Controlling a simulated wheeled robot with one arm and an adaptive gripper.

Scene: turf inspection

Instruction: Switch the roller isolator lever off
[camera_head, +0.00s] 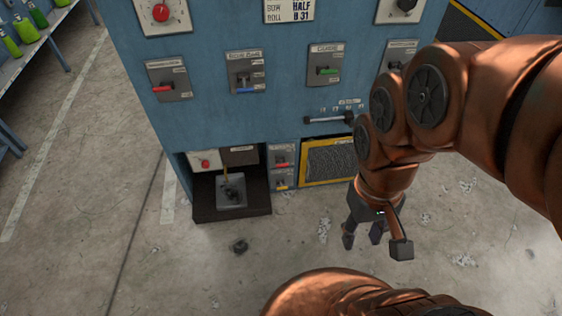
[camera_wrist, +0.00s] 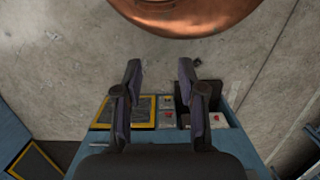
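A blue machine cabinet (camera_head: 215,120) carries a row of grey lever plates in the head view. They have a red-handled lever (camera_head: 163,88), a blue-handled lever (camera_head: 245,89) and a green-handled lever (camera_head: 326,71). A fourth plate (camera_head: 398,52) at the right is partly covered by my arm. The labels are too small to read surely, so I cannot tell which lever is the roller isolator. My gripper (camera_head: 374,241) hangs low in front of the cabinet's lower right, below the lever row and apart from it. In the wrist view my gripper (camera_wrist: 160,75) is open with nothing between its fingers.
Lower on the cabinet are a horizontal bar handle (camera_head: 328,119), a yellow-framed mesh panel (camera_head: 328,160), two small switch plates (camera_head: 281,168) and a dark recess with a tray (camera_head: 231,205). A red knob (camera_head: 160,13) sits above. Concrete floor lies in front, with small debris.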

